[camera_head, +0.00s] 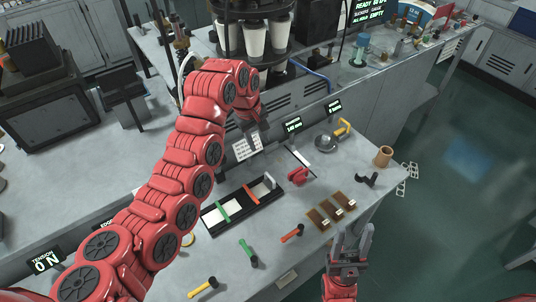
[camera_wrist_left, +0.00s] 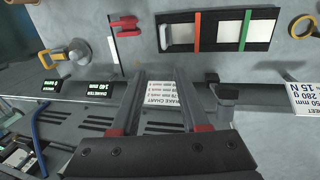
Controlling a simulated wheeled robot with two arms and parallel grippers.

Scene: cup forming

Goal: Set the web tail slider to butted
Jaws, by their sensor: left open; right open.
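No label reading web tail or butted is legible, so I cannot tell for sure which part is the slider. A black-framed track (camera_head: 240,222) with pale panels, a green bar (camera_head: 223,212), an orange bar (camera_head: 250,194) and a pale upright tab (camera_head: 270,181) lies on the bench. It also shows in the left wrist view (camera_wrist_left: 262,46), its tab (camera_wrist_left: 163,37) at the left end. My left gripper (camera_head: 249,122) is open behind the track, apart from it; the wrist view shows its fingers (camera_wrist_left: 160,78) framing a chart card. My right gripper (camera_head: 352,240) is open and empty near the bench's front edge.
The make chart card (camera_head: 247,146) stands behind the track. A red clamp-like part (camera_head: 299,177), brown blocks (camera_head: 331,212) and a tan cup (camera_head: 383,156) stand to the right. Green-handled (camera_head: 247,253), orange-handled (camera_head: 292,233) and yellow-handled (camera_head: 202,288) tools lie in front.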

